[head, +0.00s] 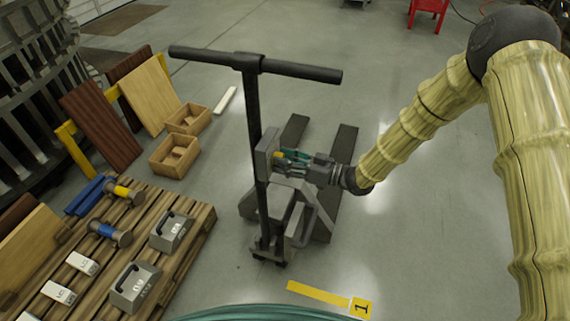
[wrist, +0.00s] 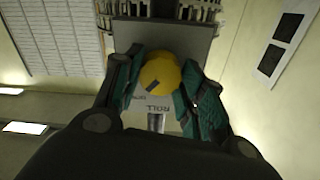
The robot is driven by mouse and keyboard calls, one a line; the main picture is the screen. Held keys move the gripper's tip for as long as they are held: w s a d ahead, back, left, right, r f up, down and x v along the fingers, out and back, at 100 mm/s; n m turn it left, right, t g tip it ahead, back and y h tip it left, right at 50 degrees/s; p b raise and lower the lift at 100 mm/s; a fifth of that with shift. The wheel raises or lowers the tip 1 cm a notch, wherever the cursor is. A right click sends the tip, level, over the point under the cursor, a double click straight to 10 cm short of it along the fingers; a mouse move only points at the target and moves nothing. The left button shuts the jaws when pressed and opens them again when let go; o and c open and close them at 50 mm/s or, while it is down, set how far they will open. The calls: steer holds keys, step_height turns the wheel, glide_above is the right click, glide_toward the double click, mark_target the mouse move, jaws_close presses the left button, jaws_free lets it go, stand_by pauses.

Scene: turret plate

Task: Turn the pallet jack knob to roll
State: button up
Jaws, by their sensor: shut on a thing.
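The pallet jack (head: 252,120) stands upright on the floor, with a long black T-handle on top and dark forks behind. A grey box on its post carries a yellow round knob (wrist: 160,74). The knob has a dark pointer line slanting to the lower left. The word ROLL shows on the plate below the knob; other lettering is partly hidden. My gripper (wrist: 163,82) has its green-padded fingers on both sides of the knob, shut on it. In the head view my gripper (head: 283,162) reaches the box from the right, and a bit of yellow shows between the fingers.
A wooden pallet (head: 190,262) at the lower left holds hammers, weights and small white blocks. Two wooden boxes (head: 172,158) and leaning boards (head: 100,125) stand at the left. A yellow floor strip (head: 317,295) lies in front. The floor at right of the jack is clear.

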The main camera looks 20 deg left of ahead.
steer(key=shift+n+b, duration=3.35)
steer(key=shift+n, duration=0.75)
steer(key=o, duration=1)
steer(key=d, duration=1.2)
steer(key=shift+s, duration=0.3)
